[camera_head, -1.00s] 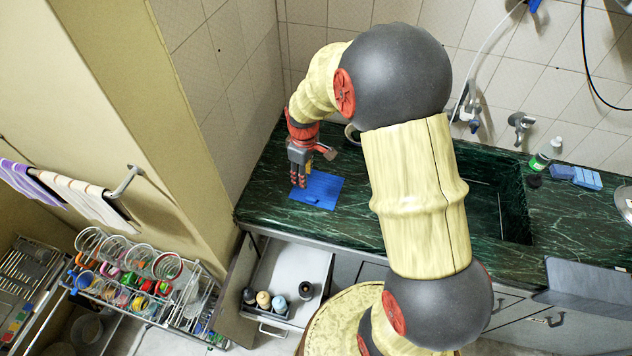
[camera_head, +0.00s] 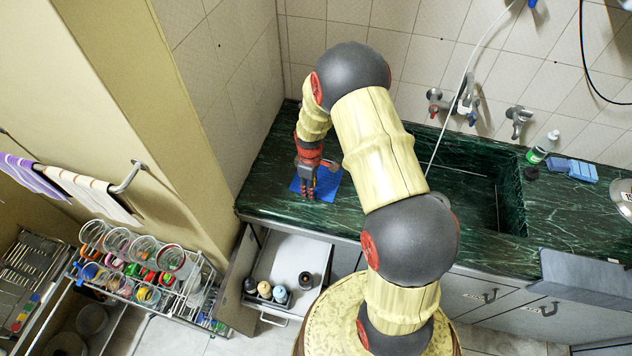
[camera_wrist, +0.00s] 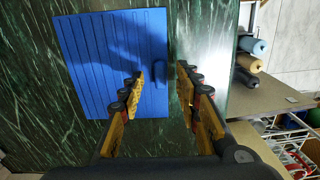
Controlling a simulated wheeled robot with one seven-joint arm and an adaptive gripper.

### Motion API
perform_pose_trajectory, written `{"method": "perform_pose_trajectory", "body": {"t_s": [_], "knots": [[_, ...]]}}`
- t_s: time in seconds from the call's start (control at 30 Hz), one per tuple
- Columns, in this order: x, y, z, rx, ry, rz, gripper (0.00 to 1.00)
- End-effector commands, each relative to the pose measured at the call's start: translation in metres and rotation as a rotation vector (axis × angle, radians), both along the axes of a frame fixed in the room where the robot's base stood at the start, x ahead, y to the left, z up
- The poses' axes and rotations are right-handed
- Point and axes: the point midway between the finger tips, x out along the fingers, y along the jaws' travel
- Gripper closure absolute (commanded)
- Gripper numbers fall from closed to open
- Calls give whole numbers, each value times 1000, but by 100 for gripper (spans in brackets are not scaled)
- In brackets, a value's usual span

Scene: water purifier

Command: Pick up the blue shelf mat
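The blue shelf mat (camera_head: 329,184) lies flat on the dark green marble counter, near its front edge and left of the sink. In the wrist view the mat (camera_wrist: 95,55) shows ridges and a small raised tab on its right edge. My gripper (camera_head: 309,194) points down over the mat and hides part of it. I cannot tell whether the fingers touch the mat.
An open drawer (camera_head: 298,252) with several bottles juts out below the counter. A dish rack (camera_head: 140,270) stands at the lower left. The tiled wall (camera_head: 240,85) bounds the counter's left. The sink (camera_head: 470,175), a green-capped bottle (camera_head: 536,155) and blue sponges (camera_head: 580,170) are to the right.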

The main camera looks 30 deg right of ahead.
Motion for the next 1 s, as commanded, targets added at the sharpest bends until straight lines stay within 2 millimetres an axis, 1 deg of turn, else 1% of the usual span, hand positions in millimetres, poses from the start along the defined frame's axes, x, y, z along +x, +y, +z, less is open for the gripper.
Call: {"method": "perform_pose_trajectory", "body": {"t_s": [0.03,0.1,0.3,0.87,0.9,1.0], "knots": [[-1,0,-7,0,1,0,67],[0,0,-10,0,-1,0,67],[0,0,-10,0,-1,0,67],[0,0,-10,0,-1,0,98],[0,0,-10,0,-1,0,100],[0,0,-10,0,-1,0,100]]}}
